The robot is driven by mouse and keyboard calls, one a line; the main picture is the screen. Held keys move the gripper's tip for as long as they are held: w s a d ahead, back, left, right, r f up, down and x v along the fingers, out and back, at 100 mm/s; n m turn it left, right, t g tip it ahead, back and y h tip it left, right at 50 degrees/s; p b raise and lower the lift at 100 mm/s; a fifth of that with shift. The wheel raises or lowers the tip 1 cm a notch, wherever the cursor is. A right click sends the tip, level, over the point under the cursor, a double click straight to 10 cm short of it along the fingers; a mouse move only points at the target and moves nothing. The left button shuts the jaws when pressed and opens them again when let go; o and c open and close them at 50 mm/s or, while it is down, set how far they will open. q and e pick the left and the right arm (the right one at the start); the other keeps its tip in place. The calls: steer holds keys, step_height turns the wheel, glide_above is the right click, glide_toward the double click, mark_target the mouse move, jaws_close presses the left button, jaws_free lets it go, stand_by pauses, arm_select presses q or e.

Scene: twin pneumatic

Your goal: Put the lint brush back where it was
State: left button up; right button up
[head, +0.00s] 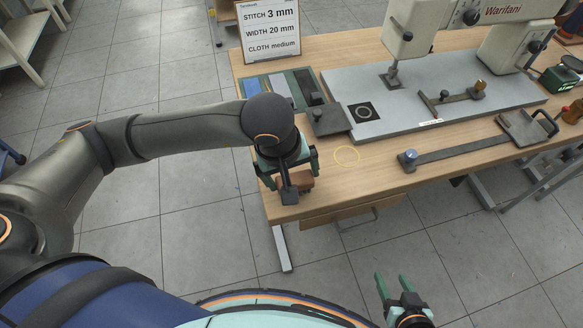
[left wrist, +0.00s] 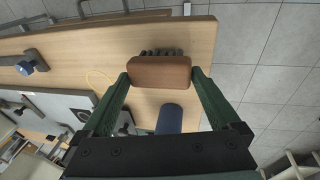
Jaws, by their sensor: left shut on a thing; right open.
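The lint brush (head: 305,184) is a brown wooden block, partly hidden behind my left gripper in the head view. It also shows in the left wrist view (left wrist: 160,72), with dark bristles along its far side. My left gripper (head: 291,176) is shut on it, one finger at each end, over the table's front left corner. A thin yellow ring (head: 347,155) lies on the bare wood to the right of the brush. My right gripper (head: 392,279) is open and empty, over the floor in front of the table.
The wooden table (head: 375,185) holds a sewing machine (head: 410,30) on a grey plate (head: 335,85). A bar with a blue knob (head: 410,156) lies near the front edge. A dark plate (head: 327,120) and a sign (head: 268,32) stand at the left. Bare wood surrounds the ring.

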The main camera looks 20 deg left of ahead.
arm_select(q)
steer(key=shift+x, duration=0.75)
steer(key=shift+s+r, duration=0.1)
steer(key=shift+f+b, duration=0.25)
steer(key=shift+b, duration=0.1)
steer(key=o, duration=1.5)
steer(key=shift+r, duration=0.1)
steer(key=shift+r+p, duration=0.25)
steer(key=shift+p, duration=0.2)
steer(key=v, duration=1.2)
steer(key=shift+f+p, duration=0.1)
steer(key=shift+p, duration=0.25)
